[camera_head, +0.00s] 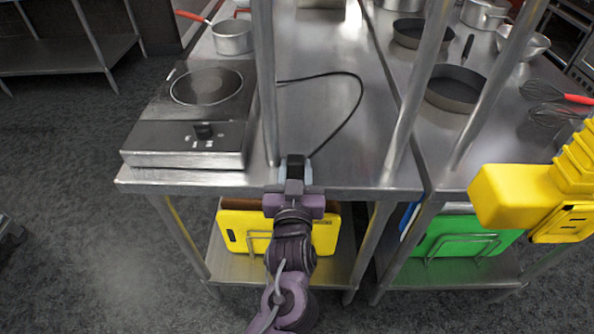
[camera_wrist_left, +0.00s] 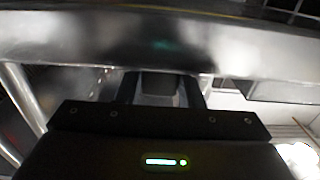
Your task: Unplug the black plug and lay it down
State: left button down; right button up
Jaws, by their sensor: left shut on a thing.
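My left gripper (camera_head: 295,172) is at the front edge of the steel table (camera_head: 215,176), with its fingers closed on both sides of the black plug (camera_head: 296,163). A black cable (camera_head: 361,90) runs from behind the hot plate (camera_head: 205,110), loops over the table top and comes back to the plug. In the left wrist view the dark plug (camera_wrist_left: 158,84) shows between the fingers, below the table edge (camera_wrist_left: 150,45). I cannot see a socket, nor tell whether the plug is seated in one. My right gripper is not in view.
Steel posts (camera_head: 266,80) rise from the table close to the left gripper. A saucepan (camera_head: 232,37) stands behind the hot plate. Pans (camera_head: 455,88) and whisks (camera_head: 545,90) lie on the right-hand table. A yellow ribbed object (camera_head: 515,200) is at right. The table middle is mostly clear.

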pick_arm(q)
jog(key=shift+w+f, duration=0.1)
jog(key=shift+w, duration=0.2)
jog(key=shift+s, duration=0.1)
jog(key=c, duration=0.9)
grip_release()
